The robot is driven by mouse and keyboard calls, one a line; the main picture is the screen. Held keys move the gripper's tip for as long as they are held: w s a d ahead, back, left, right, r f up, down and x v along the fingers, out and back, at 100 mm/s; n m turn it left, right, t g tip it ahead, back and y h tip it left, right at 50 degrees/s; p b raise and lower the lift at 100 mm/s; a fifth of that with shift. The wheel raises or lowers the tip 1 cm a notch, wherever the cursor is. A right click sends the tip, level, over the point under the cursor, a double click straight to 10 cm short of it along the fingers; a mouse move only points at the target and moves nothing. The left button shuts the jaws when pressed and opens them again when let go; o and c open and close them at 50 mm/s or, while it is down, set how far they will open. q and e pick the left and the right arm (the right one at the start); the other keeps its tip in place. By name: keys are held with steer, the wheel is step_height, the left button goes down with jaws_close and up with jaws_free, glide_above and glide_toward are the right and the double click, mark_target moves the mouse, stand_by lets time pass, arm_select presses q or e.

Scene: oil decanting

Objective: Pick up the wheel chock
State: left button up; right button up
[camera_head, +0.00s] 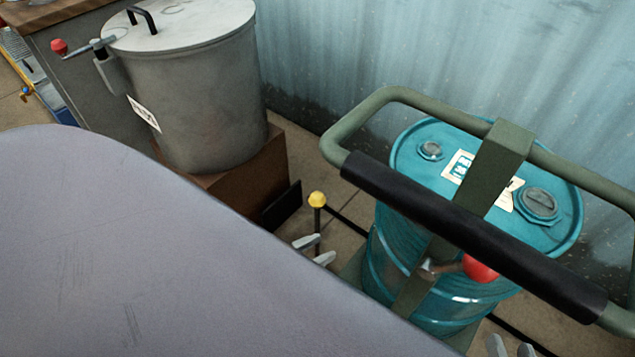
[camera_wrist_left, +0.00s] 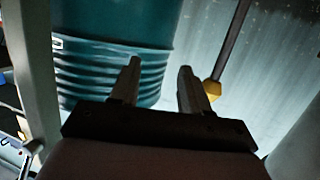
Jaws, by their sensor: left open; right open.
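I cannot clearly make out a wheel chock. A yellow knob (camera_head: 317,199) on a dark upright rod stands on the floor left of the blue drum; it may belong to the chock, but its base is hidden. In the left wrist view the yellow knob (camera_wrist_left: 212,90) and its rod are just right of the fingers. My left gripper (camera_head: 315,250) is open and empty, just below the knob in the head view. It also shows in the left wrist view (camera_wrist_left: 159,68). My right gripper (camera_head: 511,348) is open at the bottom edge, only its fingertips showing.
A blue drum (camera_head: 400,262) stands in a green frame with a black-gripped handle (camera_head: 465,235) and a red knob (camera_head: 480,268). A lidded grey metal tank (camera_head: 205,105) sits on a brown block (camera_head: 240,185). A black plate (camera_head: 282,207) leans by the block. A corrugated wall (camera_head: 400,50) closes the back.

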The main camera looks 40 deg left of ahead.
arm_select(q)
steer(key=w+a+f+t+b, duration=0.1)
steer(key=w+a+f+b, duration=0.1)
steer(key=a+f+b, duration=0.15)
steer(key=w+a+f+t+h+b, duration=0.1)
steer(key=a+f+b, duration=0.1)
steer(key=f+b, duration=0.3)
steer(key=w+a+f+t+b, duration=0.1)
steer(key=w+a+f+b, duration=0.1)
steer(key=f+b, duration=0.3)
steer(key=b+x, duration=0.3)
steer(key=x, duration=0.3)
steer(key=shift+w+a+m, duration=0.3)
steer(key=shift+w, duration=0.15)
steer(key=shift+r, duration=0.1)
jaws_close()
arm_select(e)
step_height(320, 180, down, 7)
steer(key=a+n+t+y, duration=0.1)
steer(key=t, duration=0.1)
steer(key=shift+s+a+n, duration=0.15)
steer(key=shift+a+n, duration=0.15)
steer(key=shift+a, duration=0.1)
arm_select(q)
steer(key=shift+r, duration=0.2)
